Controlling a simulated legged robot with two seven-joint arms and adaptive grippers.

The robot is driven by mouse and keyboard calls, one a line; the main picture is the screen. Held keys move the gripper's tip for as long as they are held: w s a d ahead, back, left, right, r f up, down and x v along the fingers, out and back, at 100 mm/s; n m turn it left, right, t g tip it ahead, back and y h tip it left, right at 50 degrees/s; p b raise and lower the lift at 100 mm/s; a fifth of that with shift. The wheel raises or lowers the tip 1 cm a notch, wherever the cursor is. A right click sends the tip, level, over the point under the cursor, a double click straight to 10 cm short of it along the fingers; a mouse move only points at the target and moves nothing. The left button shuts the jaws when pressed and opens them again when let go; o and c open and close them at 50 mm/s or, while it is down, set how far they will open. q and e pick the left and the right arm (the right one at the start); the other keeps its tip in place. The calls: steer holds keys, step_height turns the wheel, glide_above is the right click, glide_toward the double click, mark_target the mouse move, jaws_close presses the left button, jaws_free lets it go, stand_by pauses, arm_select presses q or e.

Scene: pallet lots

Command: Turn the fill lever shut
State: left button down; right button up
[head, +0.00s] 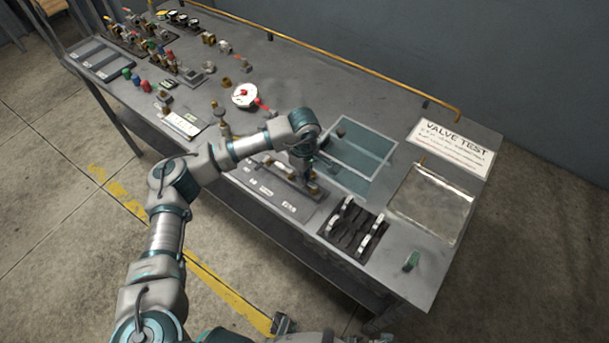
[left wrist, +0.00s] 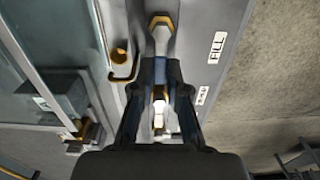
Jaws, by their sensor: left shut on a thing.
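The bench holds a tank rig with a clear glass-sided tank (head: 352,146). My left gripper (head: 306,172) reaches down beside the tank's near left side, over a grey labelled strip (head: 275,184). In the left wrist view its fingers (left wrist: 160,112) are shut on the fill lever (left wrist: 160,42), a grey handle with a brass end. A FILL label (left wrist: 217,47) lies to the right of the lever. The fingers hide part of the lever and its pivot. A dark part (head: 283,323) at the bottom of the head view may be my right gripper; its jaws cannot be made out.
A black rack with pale curved pieces (head: 353,229), a shallow metal tray (head: 432,204) and a VALVE TEST sign (head: 452,146) are to the right. A white dial with a red pointer (head: 244,95) and several small fittings are farther left. A yellow rail (head: 340,57) runs along the back.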

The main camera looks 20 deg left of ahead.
arm_select(q)
steer(key=shift+w+a+r, duration=0.1)
steer(key=c, duration=1.2)
jaws_free()
steer(key=shift+a, duration=0.1)
steer(key=shift+r, duration=3.85)
steer(key=shift+f, duration=0.1)
